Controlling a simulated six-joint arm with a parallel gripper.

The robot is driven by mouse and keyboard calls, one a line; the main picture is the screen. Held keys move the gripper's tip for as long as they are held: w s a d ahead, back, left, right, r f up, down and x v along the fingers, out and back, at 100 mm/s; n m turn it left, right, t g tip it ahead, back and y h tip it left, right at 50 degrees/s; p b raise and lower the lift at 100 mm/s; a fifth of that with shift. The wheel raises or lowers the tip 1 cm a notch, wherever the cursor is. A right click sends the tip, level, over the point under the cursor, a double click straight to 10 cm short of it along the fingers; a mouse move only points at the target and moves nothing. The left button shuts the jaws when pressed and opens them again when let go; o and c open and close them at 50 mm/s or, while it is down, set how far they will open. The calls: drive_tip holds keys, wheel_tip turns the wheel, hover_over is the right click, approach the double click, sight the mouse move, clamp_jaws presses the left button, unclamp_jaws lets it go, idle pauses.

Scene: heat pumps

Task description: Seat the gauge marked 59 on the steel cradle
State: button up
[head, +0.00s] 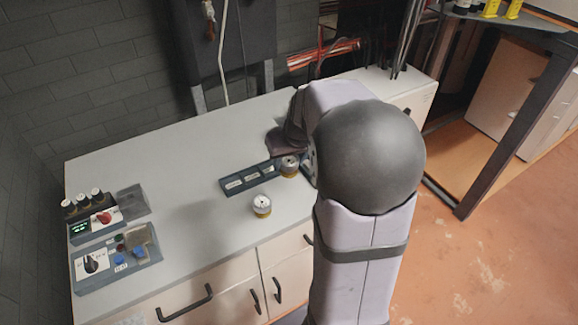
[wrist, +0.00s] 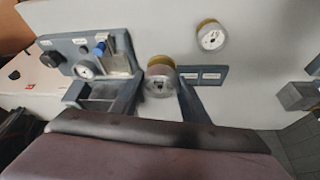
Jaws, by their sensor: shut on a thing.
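My gripper (wrist: 158,92) is shut on a gauge (wrist: 160,79), with one finger on either side of it. This gauge has a pale round face and a brass-coloured band; in the head view it shows (head: 289,165) beside my arm, at the right end of a dark labelled rack. A second, similar gauge (head: 262,206) stands free on the bench and shows in the wrist view (wrist: 211,37). The marks on both faces are too small to read, so I cannot tell which is 59. I cannot pick out the steel cradle with certainty; my arm hides part of the bench.
The dark rack (head: 236,184) carries several pale labels. Panels with knobs (head: 89,265) and a grey tray (head: 132,200) stand at the bench's left. In the wrist view, a blue-grey unit (wrist: 62,62) with a dial is left of my gripper.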

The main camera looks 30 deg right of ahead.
drive_tip(key=shift+w+d+r+p, duration=0.2)
drive_tip(key=shift+d+r+p, duration=0.15)
drive_tip(key=shift+p, duration=0.15)
drive_tip(key=w+d+f+p, duration=0.1)
drive_tip(key=w+d+p, duration=0.3)
drive_tip(key=d+p, duration=0.6)
drive_tip(key=shift+d+f, duration=0.15)
drive_tip(key=shift+d, duration=0.35)
drive_tip(key=shift+w+f, duration=0.1)
drive_tip(key=shift+f, duration=0.1)
drive_tip(key=shift+f+b, duration=1.15)
drive_tip(key=shift+f, duration=0.7)
drive_tip(key=shift+b, duration=0.75)
idle(0.5)
drive_tip(key=shift+f+b, duration=0.75)
drive_tip(key=shift+b, duration=0.1)
idle(0.6)
drive_tip(key=o, duration=1.3)
